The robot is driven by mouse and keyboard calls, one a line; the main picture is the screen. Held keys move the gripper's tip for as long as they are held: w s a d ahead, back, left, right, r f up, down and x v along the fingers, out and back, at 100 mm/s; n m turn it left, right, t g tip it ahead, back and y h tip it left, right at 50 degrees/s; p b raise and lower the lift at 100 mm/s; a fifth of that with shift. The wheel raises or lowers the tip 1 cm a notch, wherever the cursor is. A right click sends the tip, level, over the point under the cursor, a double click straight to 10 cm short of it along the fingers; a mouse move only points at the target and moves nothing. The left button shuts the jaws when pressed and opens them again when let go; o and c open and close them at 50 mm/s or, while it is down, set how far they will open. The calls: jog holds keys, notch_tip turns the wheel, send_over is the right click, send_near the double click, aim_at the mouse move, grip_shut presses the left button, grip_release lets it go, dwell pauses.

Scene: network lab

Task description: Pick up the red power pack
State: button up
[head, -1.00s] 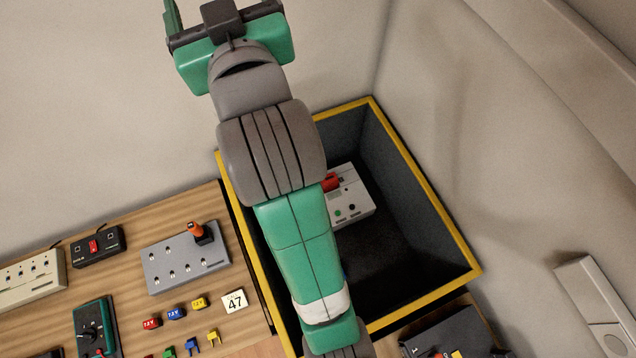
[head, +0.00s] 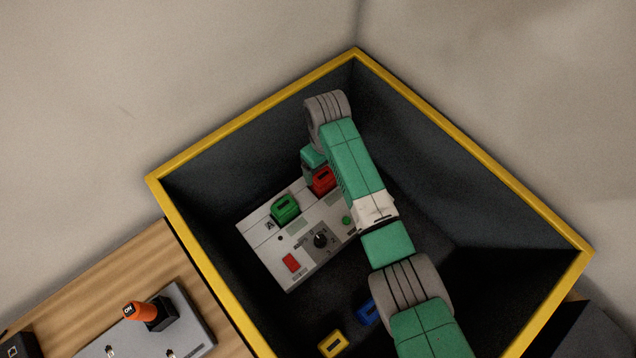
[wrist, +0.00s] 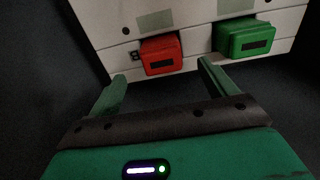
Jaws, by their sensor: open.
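The red power pack (head: 323,181) sits at the back edge of a pale grey control panel inside a deep yellow-rimmed bin. It also shows in the wrist view (wrist: 161,55), plugged against the panel's face. My gripper (wrist: 160,82) is open in the wrist view, its two green fingers spread to either side of the red pack's line and a little short of it. Nothing is between the fingers. In the head view my arm reaches down into the bin, and the gripper is mostly hidden behind it.
A green power pack (head: 285,208) sits on the same panel (head: 268,247), close to my right finger in the wrist view. A yellow pack (head: 332,343) and a blue pack (head: 367,312) lie on the bin floor. The bin's yellow rim (head: 250,118) and dark walls surround my arm.

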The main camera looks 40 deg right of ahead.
aim_at(323, 175)
notch_tip(323, 175, down, 8)
jog(key=b, duration=0.4)
jog(key=shift+w+r, duration=0.1)
jog(key=shift+r, duration=0.25)
jog(key=shift+c, duration=0.6)
jog(key=c, duration=1.2)
notch_tip(323, 175, up, 10)
jog(key=p, duration=0.5)
